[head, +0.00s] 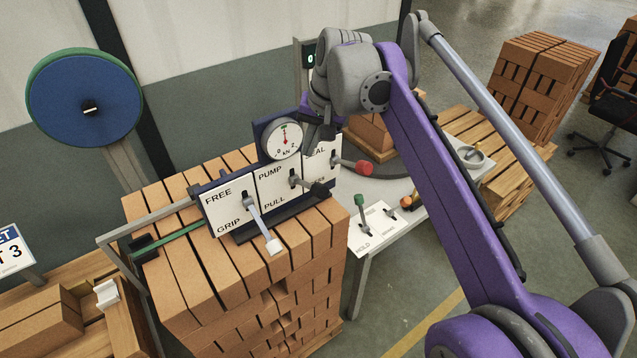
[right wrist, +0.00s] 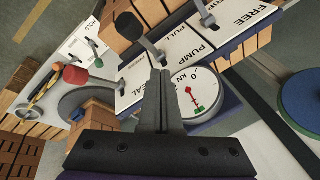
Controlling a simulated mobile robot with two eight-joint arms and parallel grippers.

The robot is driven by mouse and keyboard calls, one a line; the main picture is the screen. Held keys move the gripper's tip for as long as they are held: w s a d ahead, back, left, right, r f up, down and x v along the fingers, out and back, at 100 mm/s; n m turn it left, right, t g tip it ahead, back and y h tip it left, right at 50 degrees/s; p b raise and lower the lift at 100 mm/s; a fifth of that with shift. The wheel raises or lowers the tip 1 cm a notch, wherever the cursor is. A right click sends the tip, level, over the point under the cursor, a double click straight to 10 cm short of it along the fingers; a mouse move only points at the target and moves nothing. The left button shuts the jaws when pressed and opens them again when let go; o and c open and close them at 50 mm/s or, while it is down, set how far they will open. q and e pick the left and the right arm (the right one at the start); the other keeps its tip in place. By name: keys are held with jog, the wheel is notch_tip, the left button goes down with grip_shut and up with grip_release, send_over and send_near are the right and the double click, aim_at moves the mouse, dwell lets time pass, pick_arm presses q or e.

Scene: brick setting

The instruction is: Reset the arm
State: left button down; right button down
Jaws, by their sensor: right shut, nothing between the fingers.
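My right arm, purple and grey, comes in from the right in the head view. Its right gripper (head: 320,138) hangs beside the dial gauge (head: 283,140), partly hidden by the wrist. In the right wrist view the two fingers (right wrist: 160,78) are together with nothing between them, over the lever panel. The panel (head: 228,204) has a FREE/GRIP lever with a pale handle (head: 272,246), a PUMP/PULL lever with a black knob (head: 319,189) and a SEAL lever with a red knob (head: 366,168). I cannot tell whether the fingers touch the panel. My left gripper is not in view.
The panel sits on a strapped brick stack (head: 190,290). A blue reel (head: 85,98) stands behind at left. A grey table (head: 372,250) with a small HOLD lever panel (head: 374,228) is right of the stack. More brick stacks (head: 540,85) and a chair stand farther right.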

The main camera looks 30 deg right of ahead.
jog(key=shift+w, duration=0.15)
jog(key=s+a+f+n+t, duration=0.1)
jog(key=s+a+f+n, duration=0.2)
jog(key=s+f, duration=0.6)
jog(key=s+a+f+n+t+h, duration=0.1)
jog(key=s+a+f+n, duration=0.3)
jog(key=f, duration=0.9)
jog(key=s+a, duration=0.3)
jog(key=s, duration=0.1)
jog(key=shift+s+f, duration=0.25)
jog(key=shift+s, duration=0.15)
